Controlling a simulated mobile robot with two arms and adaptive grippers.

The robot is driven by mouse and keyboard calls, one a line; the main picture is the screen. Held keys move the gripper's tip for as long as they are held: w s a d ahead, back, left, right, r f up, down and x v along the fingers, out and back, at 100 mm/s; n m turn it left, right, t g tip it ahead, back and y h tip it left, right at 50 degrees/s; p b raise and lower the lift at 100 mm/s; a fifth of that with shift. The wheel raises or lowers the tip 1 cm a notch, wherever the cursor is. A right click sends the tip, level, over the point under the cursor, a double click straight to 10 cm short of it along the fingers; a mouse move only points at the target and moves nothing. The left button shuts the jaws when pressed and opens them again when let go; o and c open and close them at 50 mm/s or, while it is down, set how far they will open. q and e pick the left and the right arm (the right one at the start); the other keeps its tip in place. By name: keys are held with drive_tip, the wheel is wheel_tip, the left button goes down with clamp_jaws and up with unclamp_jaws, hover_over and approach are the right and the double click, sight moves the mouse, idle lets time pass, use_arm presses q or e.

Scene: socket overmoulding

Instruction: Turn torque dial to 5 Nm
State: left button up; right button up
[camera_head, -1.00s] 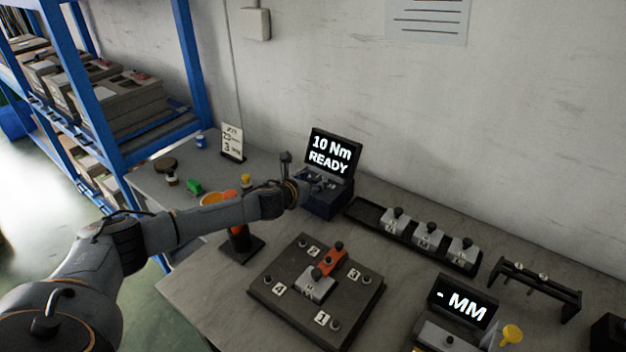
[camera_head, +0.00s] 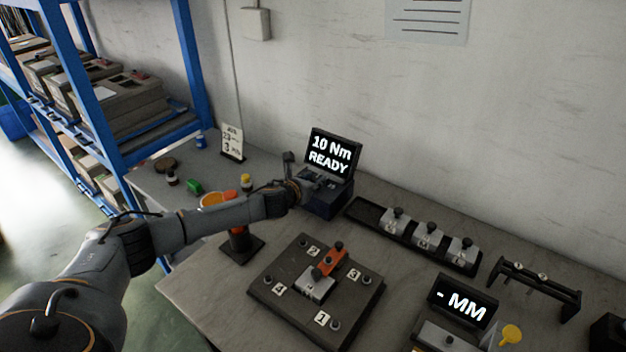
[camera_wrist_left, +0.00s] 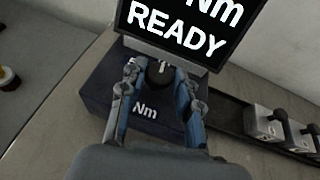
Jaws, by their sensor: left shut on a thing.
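The torque unit (camera_head: 325,204) is a dark blue box at the back of the bench with a black screen (camera_head: 332,151) that reads "10 Nm READY". In the left wrist view, its black dial (camera_wrist_left: 158,72) with a light pointer mark sits on top, behind the "Nm" label. My left gripper (camera_wrist_left: 160,80) is shut on the dial, one finger on each side of it. In the head view my left gripper (camera_head: 312,180) is at the box, just below the screen, and its wrist hides part of the box. My right gripper is not in view.
A fixture plate (camera_head: 262,291) with numbered positions stands in front. A black tray (camera_head: 366,216) with grey blocks lies to the right of the unit. An orange-and-black tool stand (camera_head: 240,246) is close below my left arm. A "- MM" display (camera_head: 462,302) stands front right.

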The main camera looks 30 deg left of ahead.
use_arm(q)
drive_tip(key=shift+d+r+n+y+p, duration=0.1)
drive_tip(key=shift+d+n+y+p, duration=0.1)
drive_tip(key=shift+n+y+p, duration=0.3)
drive_tip(key=shift+d+n+y+p, duration=0.25)
drive_tip(key=shift+n+y, duration=0.35)
drive_tip(key=shift+y, duration=0.2)
drive_tip(key=shift+w+d+n+g+y+p, duration=0.1)
drive_tip(key=shift+n+g+y+p, duration=0.35)
drive_tip(key=shift+n+y, duration=0.55)
drive_tip(key=shift+w+d+n+g+y, duration=0.1)
drive_tip(key=shift+n+g+y, duration=0.45)
drive_tip(key=shift+n+y, duration=0.3)
drive_tip(key=shift+d+n+g+y, duration=0.1)
drive_tip(key=shift+n+g+y, duration=0.2)
drive_tip(key=shift+n+y, duration=0.2)
drive_tip(key=shift+w+d+f+n+g+y+b, duration=0.1)
drive_tip(key=shift+f+n+g+y+b, duration=0.05)
drive_tip(key=shift+n+g+y+b, duration=0.4)
drive_tip(key=shift+w+f+n+g+y+b, duration=0.1)
drive_tip(key=shift+n+g+y+b, duration=0.1)
drive_tip(key=shift+n+g+y, duration=0.3)
drive_tip(key=shift+w+r+n+g+y+b, duration=0.1)
drive_tip(key=shift+n+g+y+b, duration=0.95)
drive_tip(key=shift+n+b, duration=0.35)
drive_tip(key=o, duration=1.1)
